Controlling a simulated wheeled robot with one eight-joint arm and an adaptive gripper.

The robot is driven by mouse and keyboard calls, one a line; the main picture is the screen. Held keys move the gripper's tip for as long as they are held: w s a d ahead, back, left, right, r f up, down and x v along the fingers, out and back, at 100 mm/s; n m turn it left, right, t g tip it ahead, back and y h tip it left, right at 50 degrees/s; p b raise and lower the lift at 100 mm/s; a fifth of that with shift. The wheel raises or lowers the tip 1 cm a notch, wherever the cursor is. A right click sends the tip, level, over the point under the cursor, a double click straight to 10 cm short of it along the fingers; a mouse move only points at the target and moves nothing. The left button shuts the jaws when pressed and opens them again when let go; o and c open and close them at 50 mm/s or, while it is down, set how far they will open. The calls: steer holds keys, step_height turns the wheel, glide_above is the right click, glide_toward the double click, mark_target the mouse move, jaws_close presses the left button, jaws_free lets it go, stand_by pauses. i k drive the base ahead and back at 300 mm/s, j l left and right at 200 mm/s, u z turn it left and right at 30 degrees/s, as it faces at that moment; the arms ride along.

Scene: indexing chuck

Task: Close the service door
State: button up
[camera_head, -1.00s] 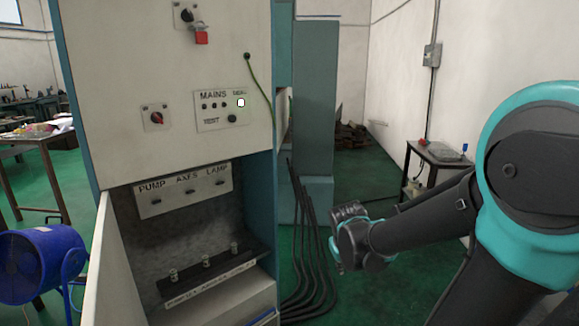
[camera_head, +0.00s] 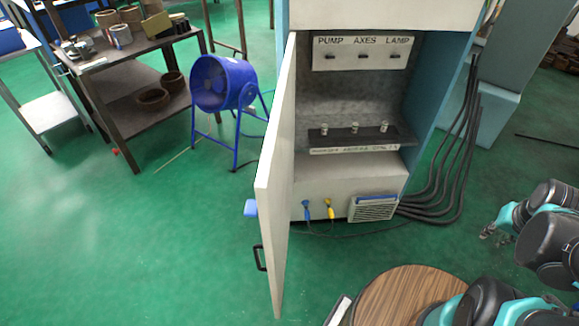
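The service door (camera_head: 276,185) is a pale panel hinged at the left side of the machine cabinet (camera_head: 349,185). It stands wide open toward me, seen almost edge-on. A black handle (camera_head: 260,258) and a blue part (camera_head: 250,208) show on its outer left side. My gripper (camera_head: 487,232) is at the right, low and well apart from the door, to the right of the cabinet opening. It is small and partly hidden by my arm, so its finger opening is unclear. Nothing shows in it.
A round wooden top (camera_head: 412,297) stands at the front, right of the door's edge. Black cables (camera_head: 458,150) run down the cabinet's right side. A blue fan (camera_head: 222,83) and a workbench (camera_head: 135,90) stand left. The green floor left of the door is clear.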

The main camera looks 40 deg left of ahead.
mark_target(274, 183)
steer(key=k+u, duration=0.1)
steer(key=k, duration=0.95)
steer(key=k+j, duration=0.15)
steer(key=j, duration=0.15)
steer(key=k+j+u, duration=0.1)
steer(key=k+j, duration=0.2)
steer(key=j, duration=0.3)
steer(key=i+j, duration=0.1)
steer(key=j, duration=0.3)
steer(key=i+j+u, duration=0.1)
steer(key=j, duration=0.25)
steer(key=i+j, duration=0.1)
steer(key=j, duration=0.3)
steer(key=k+l+u, duration=0.15)
steer(key=k+l, duration=0.4)
steer(key=k, duration=0.15)
